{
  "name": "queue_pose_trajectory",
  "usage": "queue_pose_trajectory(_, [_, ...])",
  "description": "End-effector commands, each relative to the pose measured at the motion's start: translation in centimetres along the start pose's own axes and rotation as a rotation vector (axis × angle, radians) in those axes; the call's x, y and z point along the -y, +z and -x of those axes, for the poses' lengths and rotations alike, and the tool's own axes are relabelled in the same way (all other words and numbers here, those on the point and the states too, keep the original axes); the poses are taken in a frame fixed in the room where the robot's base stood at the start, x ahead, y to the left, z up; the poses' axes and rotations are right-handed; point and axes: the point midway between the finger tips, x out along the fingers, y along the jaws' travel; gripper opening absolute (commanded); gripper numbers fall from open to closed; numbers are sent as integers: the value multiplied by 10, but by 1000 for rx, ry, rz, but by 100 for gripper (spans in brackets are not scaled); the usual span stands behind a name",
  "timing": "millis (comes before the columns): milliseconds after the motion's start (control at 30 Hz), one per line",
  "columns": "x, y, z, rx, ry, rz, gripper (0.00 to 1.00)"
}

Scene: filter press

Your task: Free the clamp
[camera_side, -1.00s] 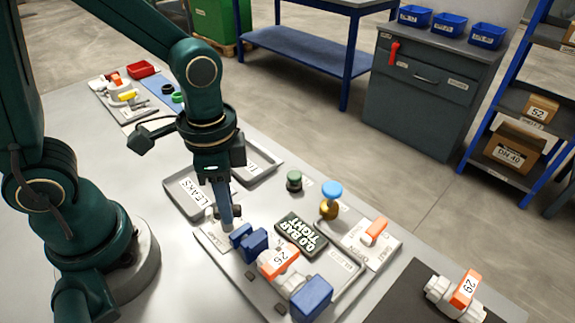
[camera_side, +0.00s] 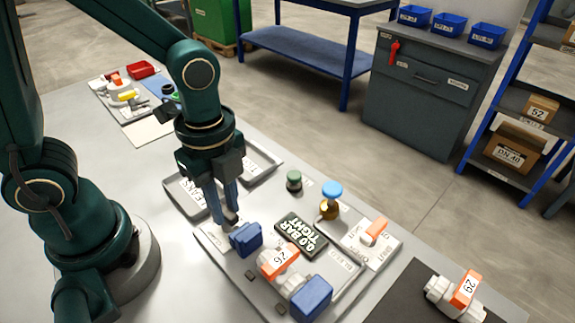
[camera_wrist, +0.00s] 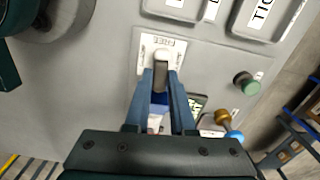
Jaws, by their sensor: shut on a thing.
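My gripper (camera_side: 231,220) points down at the left end of the press plate. Its fingers are closed on the clamp lever (camera_wrist: 161,72), a dark grey bar with a pale end, beside the plate's FREE label (camera_wrist: 165,43). The near blue jaw block (camera_side: 246,238) stands just right of the fingertips. The white valve with an orange handle, marked 26 (camera_side: 279,262), lies between it and the far blue block (camera_side: 312,297). The near block seems apart from the valve. In the side view my fingers mostly hide the lever.
A black display (camera_side: 301,235) reads 0.0 BAR TIGHT. A blue-topped brass knob (camera_side: 331,200) and a green button (camera_side: 294,181) stand behind. A LEAKS tray (camera_side: 178,187) lies behind my gripper. Valve 29 (camera_side: 463,292) is on a dark mat at right.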

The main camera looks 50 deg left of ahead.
Motion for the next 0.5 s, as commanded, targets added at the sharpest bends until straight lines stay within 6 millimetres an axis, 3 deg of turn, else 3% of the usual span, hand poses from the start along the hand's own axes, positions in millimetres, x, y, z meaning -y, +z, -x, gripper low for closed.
queue_pose_trajectory(500, [-1,1,0,2,2,-121,0])
